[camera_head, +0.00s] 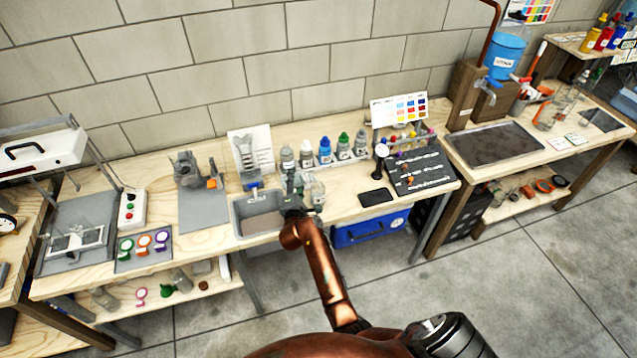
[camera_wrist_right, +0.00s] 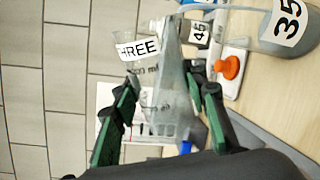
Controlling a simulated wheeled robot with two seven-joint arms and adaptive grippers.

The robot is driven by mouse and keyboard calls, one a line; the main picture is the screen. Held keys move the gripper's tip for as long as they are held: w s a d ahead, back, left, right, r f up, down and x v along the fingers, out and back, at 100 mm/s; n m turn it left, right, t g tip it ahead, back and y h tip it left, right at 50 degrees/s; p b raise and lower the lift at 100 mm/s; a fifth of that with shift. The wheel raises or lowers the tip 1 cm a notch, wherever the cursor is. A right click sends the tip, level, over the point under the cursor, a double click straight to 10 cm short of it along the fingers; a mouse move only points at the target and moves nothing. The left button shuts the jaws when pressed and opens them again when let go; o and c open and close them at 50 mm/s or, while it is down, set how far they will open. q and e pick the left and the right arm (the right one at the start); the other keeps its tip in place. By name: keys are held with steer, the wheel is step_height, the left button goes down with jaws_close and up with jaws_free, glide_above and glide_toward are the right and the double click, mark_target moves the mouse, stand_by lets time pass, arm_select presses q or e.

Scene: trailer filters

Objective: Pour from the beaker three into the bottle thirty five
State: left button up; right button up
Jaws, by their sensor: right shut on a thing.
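My right gripper (camera_head: 292,196) is over the right end of the grey sink on the workbench. In the right wrist view its green-lined fingers (camera_wrist_right: 160,95) are shut on the clear beaker three (camera_wrist_right: 168,82), which carries a white label reading THREE. The beaker looks tilted in that view, but I cannot tell its true angle. Bottle thirty five (camera_wrist_right: 272,42), with a 35 label and greyish contents, is at the upper right of the wrist view, apart from the beaker. I cannot make out its number in the head view. My left gripper is not in view.
A vessel labelled 45 (camera_wrist_right: 196,32) and an orange stopper-like piece (camera_wrist_right: 230,67) are near the beaker in the wrist view. The sink (camera_head: 238,214) is beside my gripper. Several bottles (camera_head: 325,151) stand in a row behind. A black phone-like slab (camera_head: 376,197) lies to the right.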

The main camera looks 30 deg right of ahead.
steer(key=shift+r+m, duration=0.45)
steer(key=shift+m, duration=0.05)
stand_by(0.9)
steer(key=shift+s+d+r+m+p, duration=0.2)
steer(key=shift+d+r+m+p, duration=0.2)
steer(key=shift+r+m+p, duration=0.45)
stand_by(2.3)
steer(key=shift+f+m, duration=0.2)
steer(key=shift+m, duration=0.05)
